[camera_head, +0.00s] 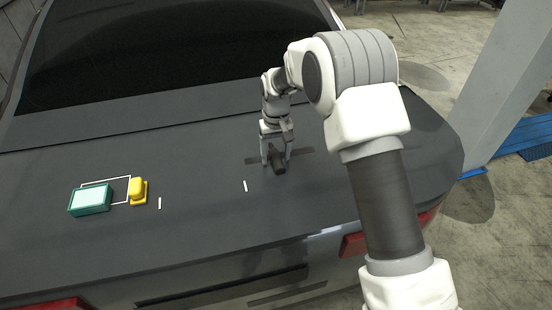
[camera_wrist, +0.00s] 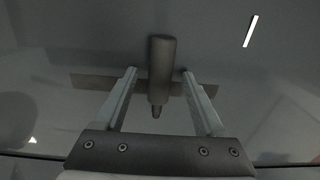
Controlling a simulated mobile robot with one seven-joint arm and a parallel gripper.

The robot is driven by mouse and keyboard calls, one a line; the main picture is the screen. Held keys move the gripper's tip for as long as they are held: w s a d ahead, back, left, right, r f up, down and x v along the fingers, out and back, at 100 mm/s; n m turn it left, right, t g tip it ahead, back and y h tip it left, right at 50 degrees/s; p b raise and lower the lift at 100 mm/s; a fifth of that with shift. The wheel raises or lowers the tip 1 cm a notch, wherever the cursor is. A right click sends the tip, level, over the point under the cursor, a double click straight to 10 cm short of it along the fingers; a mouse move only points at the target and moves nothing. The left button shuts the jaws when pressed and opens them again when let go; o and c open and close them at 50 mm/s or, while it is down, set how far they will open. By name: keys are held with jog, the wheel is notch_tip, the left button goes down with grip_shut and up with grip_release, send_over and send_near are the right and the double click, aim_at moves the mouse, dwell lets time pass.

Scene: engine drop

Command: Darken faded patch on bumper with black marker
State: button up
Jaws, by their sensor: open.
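A dark grey, cylindrical marker (camera_wrist: 161,62) lies or stands between my fingers in the wrist view, its narrower stepped end towards my palm. It also shows as a dark shape in the head view (camera_head: 278,166). My gripper (camera_head: 277,157) is open over the car's rear lid, one finger on each side of the marker with visible gaps; it also shows in the wrist view (camera_wrist: 159,76). A flat, dark strip (camera_wrist: 88,82) lies across the lid behind the marker. The car's rear bumper (camera_head: 110,295) is partly in view below the lid; I cannot make out a faded patch on it.
A green box with a pale top (camera_head: 90,200) and a yellow object (camera_head: 138,190) sit on the lid at left, by a thin white outline. Short white marks (camera_head: 245,186) lie on the lid. A pale column (camera_head: 500,90) stands at right. The lid's middle is mostly clear.

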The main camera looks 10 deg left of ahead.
grip_shut()
dwell(0.7)
